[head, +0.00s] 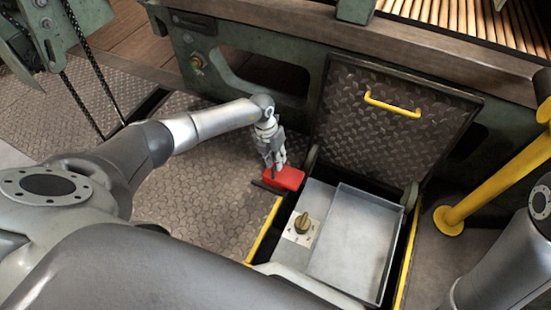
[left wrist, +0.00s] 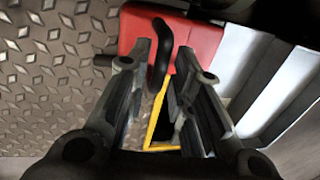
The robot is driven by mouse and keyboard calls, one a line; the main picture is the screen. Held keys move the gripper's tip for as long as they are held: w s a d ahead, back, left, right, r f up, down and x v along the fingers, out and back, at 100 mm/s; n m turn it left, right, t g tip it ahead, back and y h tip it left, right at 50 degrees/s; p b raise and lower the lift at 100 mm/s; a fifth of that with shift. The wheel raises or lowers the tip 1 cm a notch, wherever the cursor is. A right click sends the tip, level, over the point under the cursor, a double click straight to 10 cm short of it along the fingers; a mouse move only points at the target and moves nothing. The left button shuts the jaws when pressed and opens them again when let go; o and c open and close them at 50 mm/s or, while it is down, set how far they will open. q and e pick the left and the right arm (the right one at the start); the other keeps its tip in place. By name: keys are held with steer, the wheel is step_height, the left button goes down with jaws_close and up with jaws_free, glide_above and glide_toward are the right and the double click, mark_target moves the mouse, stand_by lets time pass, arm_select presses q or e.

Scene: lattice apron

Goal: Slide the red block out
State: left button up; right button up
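The red block (head: 290,178) sits at the left edge of the open floor hatch, near its far corner. A dark bar-like handle (left wrist: 160,55) stands out from the block in the left wrist view, where the block (left wrist: 200,45) fills the top middle. My left gripper (head: 275,168) points down at the block in the head view. In the left wrist view its fingers (left wrist: 162,62) are apart, one on each side of the dark handle, with a visible gap on the right side. My right gripper is not in view.
The raised tread-plate lid (head: 375,128) with a yellow handle (head: 392,104) stands behind the hatch. Inside are a grey metal tray (head: 350,245) and a brass knob (head: 303,223) on a plate. A yellow rail (head: 495,178) stands right. Tread-plate floor (head: 200,200) lies clear left.

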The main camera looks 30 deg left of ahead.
arm_select(q)
jaws_close()
steer(key=a, duration=0.3)
steer(key=shift+s+a, duration=0.1)
steer(key=shift+a, duration=0.45)
steer(key=shift+o, duration=2.1)
jaws_free()
steer(key=shift+a, duration=0.1)
steer(key=shift+r, duration=0.1)
